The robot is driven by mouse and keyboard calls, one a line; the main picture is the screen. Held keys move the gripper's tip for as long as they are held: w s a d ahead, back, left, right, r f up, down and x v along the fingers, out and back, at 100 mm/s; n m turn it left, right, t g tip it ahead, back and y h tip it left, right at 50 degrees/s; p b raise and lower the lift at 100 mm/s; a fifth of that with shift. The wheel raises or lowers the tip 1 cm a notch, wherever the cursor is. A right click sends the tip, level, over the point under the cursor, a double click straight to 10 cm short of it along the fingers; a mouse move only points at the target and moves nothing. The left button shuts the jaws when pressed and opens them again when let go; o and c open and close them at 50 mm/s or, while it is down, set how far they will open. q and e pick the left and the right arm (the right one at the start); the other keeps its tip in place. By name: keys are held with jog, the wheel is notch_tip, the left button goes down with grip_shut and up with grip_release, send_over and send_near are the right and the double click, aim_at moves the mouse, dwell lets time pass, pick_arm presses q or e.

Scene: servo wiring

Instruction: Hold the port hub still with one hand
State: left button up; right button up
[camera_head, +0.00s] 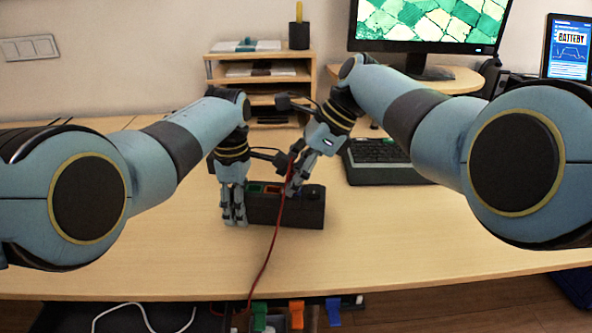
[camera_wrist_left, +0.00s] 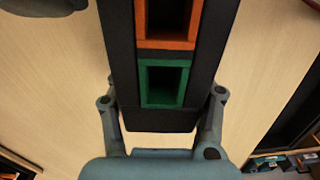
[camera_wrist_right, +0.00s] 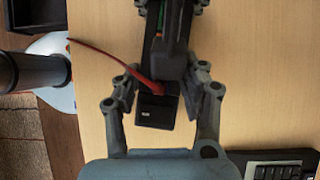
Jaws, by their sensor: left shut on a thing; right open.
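The black port hub (camera_head: 312,213) sits on the table, with a green port and a red port showing on top. In the left wrist view, the hub (camera_wrist_left: 119,60) shows an orange-rimmed and a green-rimmed port. My left gripper (camera_head: 234,218) is shut on the hub's left end, with its fingers (camera_wrist_left: 160,118) along both sides. My right gripper (camera_head: 293,190) is open above the hub's right half. In the right wrist view, its fingers (camera_wrist_right: 163,100) stand apart on either side of the hub (camera_wrist_right: 155,115) and a dark part where the red cable (camera_wrist_right: 110,57) ends.
The red cable (camera_head: 268,250) runs down over the table's front edge. A black keyboard (camera_head: 385,165) lies behind to the right. A wooden shelf (camera_head: 310,75) and a monitor (camera_head: 425,48) stand at the back. Coloured clips (camera_head: 297,313) show below the front edge.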

grip_shut()
jog(key=c, duration=0.6)
grip_release()
jog(key=shift+s+a, duration=0.1)
grip_shut()
